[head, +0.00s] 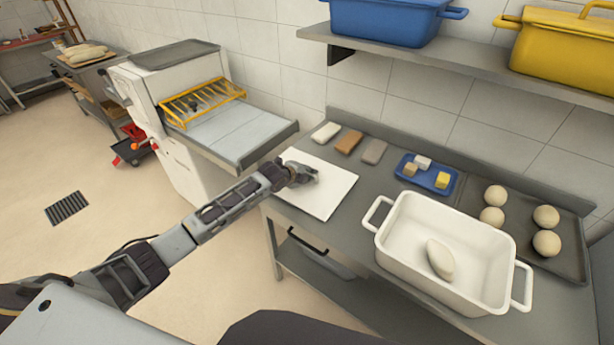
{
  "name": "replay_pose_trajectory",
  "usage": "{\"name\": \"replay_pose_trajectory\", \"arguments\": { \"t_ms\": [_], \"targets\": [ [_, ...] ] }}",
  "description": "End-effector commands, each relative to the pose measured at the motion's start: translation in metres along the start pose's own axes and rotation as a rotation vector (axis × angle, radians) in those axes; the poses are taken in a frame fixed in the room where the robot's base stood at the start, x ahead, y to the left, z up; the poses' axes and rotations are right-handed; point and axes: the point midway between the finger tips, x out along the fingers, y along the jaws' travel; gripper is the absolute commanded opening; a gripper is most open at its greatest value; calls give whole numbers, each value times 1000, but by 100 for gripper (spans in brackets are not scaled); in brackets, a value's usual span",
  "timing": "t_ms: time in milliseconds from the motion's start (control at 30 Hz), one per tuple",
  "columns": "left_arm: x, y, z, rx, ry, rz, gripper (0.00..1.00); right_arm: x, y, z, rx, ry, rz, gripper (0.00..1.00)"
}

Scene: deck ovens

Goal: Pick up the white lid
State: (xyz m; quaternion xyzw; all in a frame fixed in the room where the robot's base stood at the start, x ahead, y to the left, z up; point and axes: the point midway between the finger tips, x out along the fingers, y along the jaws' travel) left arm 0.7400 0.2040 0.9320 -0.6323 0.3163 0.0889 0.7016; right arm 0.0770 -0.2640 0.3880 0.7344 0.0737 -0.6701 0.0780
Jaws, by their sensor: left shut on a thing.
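The white lid (322,195) is a flat white square at the left end of the steel table, beside the white tub (392,240). My left gripper (312,176) reaches in from the left over the lid's upper left part. It is shut on the lid; the fingers are small and their exact grip is hard to see. The lid looks about level, and I cannot tell whether it touches the table. The tub is open and has a pale dough piece (440,259) in it. My right gripper is not in view.
Three small blocks (349,141) lie behind the lid. A blue tray (407,180) with small cubes and a dark tray (570,262) with several dough balls stand to the right. A shelf (465,55) with blue and yellow tubs overhangs the table. A white machine (175,165) stands left.

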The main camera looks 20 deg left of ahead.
Motion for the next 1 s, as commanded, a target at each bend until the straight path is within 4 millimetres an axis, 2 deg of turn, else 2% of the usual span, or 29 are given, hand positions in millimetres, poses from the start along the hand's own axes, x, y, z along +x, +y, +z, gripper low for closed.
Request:
{"name": "replay_pose_trajectory", "arguments": {
  "t_ms": [267, 733, 1000],
  "targets": [
    [-10, -16, 1, 2, 0, -4, 0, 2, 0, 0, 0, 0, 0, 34],
    [-46, -71, 0, 1, -1, -5, 0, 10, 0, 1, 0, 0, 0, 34],
    [-55, -84, 0, 0, 1, -3, 0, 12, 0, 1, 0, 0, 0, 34]
  ]
}}
